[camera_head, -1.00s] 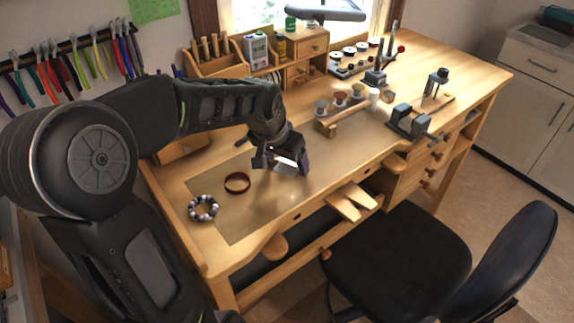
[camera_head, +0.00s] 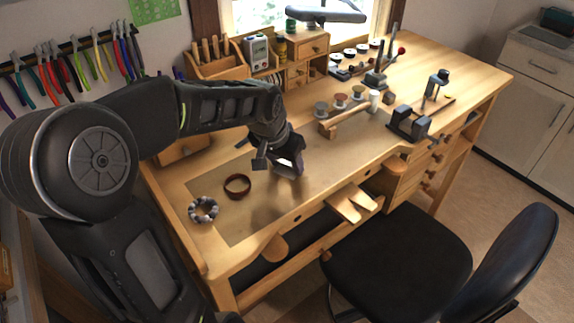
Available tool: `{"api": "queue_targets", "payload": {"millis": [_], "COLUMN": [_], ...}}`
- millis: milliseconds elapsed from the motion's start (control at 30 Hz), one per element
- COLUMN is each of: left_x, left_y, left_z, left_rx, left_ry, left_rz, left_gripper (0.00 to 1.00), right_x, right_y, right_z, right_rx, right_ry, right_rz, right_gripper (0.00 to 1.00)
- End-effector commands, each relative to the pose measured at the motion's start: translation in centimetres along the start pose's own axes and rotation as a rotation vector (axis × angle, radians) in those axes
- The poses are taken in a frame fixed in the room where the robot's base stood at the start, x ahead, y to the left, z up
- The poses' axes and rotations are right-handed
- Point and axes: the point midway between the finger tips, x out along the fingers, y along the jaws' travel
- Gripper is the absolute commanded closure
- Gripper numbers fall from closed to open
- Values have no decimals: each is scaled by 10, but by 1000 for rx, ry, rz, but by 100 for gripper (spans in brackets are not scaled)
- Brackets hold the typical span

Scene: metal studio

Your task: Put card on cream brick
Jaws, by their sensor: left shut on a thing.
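My left gripper (camera_head: 279,165) is over the middle of the bench mat, fingers pointing down, shut on a thin, pale thing that appears to be the card (camera_head: 290,157). The fingers hide much of the card, and its face looks shaded and purplish. I cannot make out a cream brick with certainty; the gripper and arm may hide it. My right gripper is not in view.
A mallet (camera_head: 345,117), small spools and a dark vise (camera_head: 410,123) stand to the right. The mat's front is clear.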

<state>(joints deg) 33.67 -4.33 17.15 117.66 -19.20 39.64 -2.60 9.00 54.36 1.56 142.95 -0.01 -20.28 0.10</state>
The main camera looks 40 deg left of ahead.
Motion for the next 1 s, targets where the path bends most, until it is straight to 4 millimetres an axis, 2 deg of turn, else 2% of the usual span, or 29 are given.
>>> {"api": "queue_targets", "payload": {"millis": [233,500,700,1000], "left_x": [-13,-60,-87,-92], "left_y": [0,0,0,0], "left_z": [-6,-27,-37,-38], "left_rx": [-1,1,1,0], "left_ry": [2,6,1,-1], "left_rz": [-1,-1,-1,-1], "left_gripper": [92,92,92,92], "right_x": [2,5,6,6], "right_y": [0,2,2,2], "right_z": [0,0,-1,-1], "right_rx": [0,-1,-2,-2], "right_ry": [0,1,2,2], "right_rz": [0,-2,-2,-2], "right_gripper": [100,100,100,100]}}
